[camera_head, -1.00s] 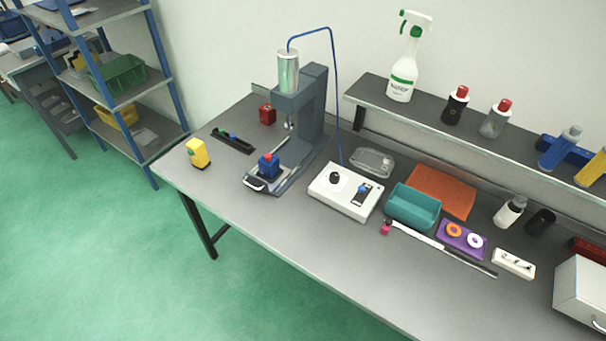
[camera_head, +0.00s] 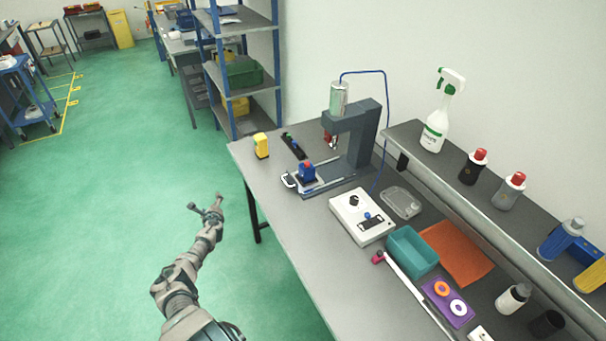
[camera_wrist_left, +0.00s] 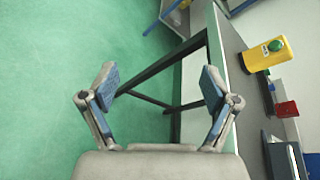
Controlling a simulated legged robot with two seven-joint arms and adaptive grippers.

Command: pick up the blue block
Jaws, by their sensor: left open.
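A blue block (camera_head: 307,174) with a red part on top sits on the base of the grey press (camera_head: 350,142), near the left end of the bench. My left gripper (camera_head: 205,203) is over the green floor, left of the bench edge and apart from the block. In the left wrist view its two fingers (camera_wrist_left: 158,82) are spread wide with nothing between them. A blue patch at the right edge of that view may be the block; I cannot tell. My right gripper is not in view.
A white control box (camera_head: 361,215) and a teal bin (camera_head: 411,251) lie to the right. A shelf (camera_head: 455,178) with bottles runs along the wall. A blue-posted rack (camera_head: 240,72) stands behind.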

